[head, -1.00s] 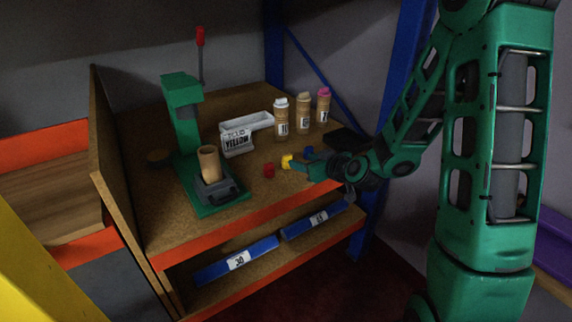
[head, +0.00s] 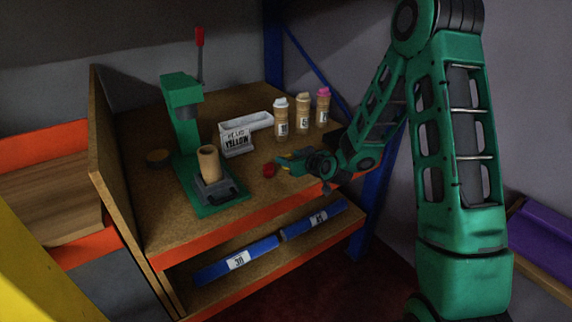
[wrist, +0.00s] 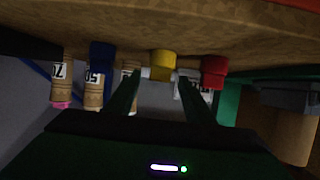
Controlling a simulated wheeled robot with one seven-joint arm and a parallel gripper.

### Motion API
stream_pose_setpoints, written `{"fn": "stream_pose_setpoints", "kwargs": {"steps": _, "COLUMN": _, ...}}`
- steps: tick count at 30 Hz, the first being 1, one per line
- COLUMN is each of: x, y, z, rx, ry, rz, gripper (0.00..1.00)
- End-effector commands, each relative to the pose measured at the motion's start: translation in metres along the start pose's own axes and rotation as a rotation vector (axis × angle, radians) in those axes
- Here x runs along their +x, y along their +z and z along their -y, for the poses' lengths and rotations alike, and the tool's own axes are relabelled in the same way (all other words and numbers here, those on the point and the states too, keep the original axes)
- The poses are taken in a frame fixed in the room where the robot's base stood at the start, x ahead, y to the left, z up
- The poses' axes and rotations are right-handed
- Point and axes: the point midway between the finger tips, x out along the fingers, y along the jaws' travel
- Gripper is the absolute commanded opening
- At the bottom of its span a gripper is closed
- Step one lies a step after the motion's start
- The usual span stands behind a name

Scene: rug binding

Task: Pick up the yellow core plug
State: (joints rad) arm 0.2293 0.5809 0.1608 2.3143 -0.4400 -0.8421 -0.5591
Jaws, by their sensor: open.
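The yellow core plug (wrist: 163,64) stands on the bench, and the wrist view shows it upside down between and just beyond my two fingertips. My gripper (wrist: 158,78) is open, with a finger to either side of the plug's line and nothing held. In the head view my gripper (head: 292,161) is low over the right part of the bench and largely covers the yellow plug. A red plug (head: 269,170) sits just left of it; it also shows in the wrist view (wrist: 214,72). A blue plug (wrist: 101,55) is on the other side.
A green press (head: 183,105) holding a tan core tube (head: 209,163) stands to the left. A white bin labelled yellow (head: 238,139) and several labelled tubes (head: 303,113) stand behind. Blue tubes (head: 235,260) lie on the lower shelf.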

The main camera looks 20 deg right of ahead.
Motion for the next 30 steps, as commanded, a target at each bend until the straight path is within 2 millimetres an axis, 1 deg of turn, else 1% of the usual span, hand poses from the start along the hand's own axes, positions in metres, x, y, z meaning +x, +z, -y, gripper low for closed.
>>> {"fn": "stream_pose_setpoints", "kwargs": {"steps": 3, "x": 0.007, "y": 0.0003, "z": -0.0002, "rx": -0.001, "ry": 0.001, "rz": 0.001, "gripper": 0.48}}
{"fn": "stream_pose_setpoints", "kwargs": {"steps": 10, "x": 0.0074, "y": 0.0002, "z": -0.0001, "rx": -0.001, "ry": 0.001, "rz": 0.001, "gripper": 0.48}}
{"fn": "stream_pose_setpoints", "kwargs": {"steps": 11, "x": 0.0074, "y": 0.0002, "z": -0.0001, "rx": -0.001, "ry": 0.001, "rz": 0.001, "gripper": 0.41}}
{"fn": "stream_pose_setpoints", "kwargs": {"steps": 12, "x": 0.0074, "y": 0.0002, "z": -0.0001, "rx": -0.001, "ry": 0.001, "rz": 0.001, "gripper": 0.32}}
{"fn": "stream_pose_setpoints", "kwargs": {"steps": 14, "x": 0.0073, "y": 0.0002, "z": -0.0001, "rx": -0.001, "ry": 0.001, "rz": 0.001, "gripper": 0.17}}
{"fn": "stream_pose_setpoints", "kwargs": {"steps": 15, "x": 0.0073, "y": 0.0002, "z": -0.0001, "rx": -0.001, "ry": 0.001, "rz": 0.001, "gripper": 0.08}}
{"fn": "stream_pose_setpoints", "kwargs": {"steps": 16, "x": 0.0073, "y": 0.0002, "z": -0.0001, "rx": -0.001, "ry": 0.001, "rz": 0.001, "gripper": 0.04}}
{"fn": "stream_pose_setpoints", "kwargs": {"steps": 25, "x": 0.0069, "y": -0.0008, "z": -0.0001, "rx": -0.001, "ry": 0.001, "rz": 0.0, "gripper": 0.04}}
{"fn": "stream_pose_setpoints", "kwargs": {"steps": 30, "x": 0.0043, "y": -0.0079, "z": 0.0001, "rx": -0.001, "ry": 0.0, "rz": -0.002, "gripper": 0.04}}
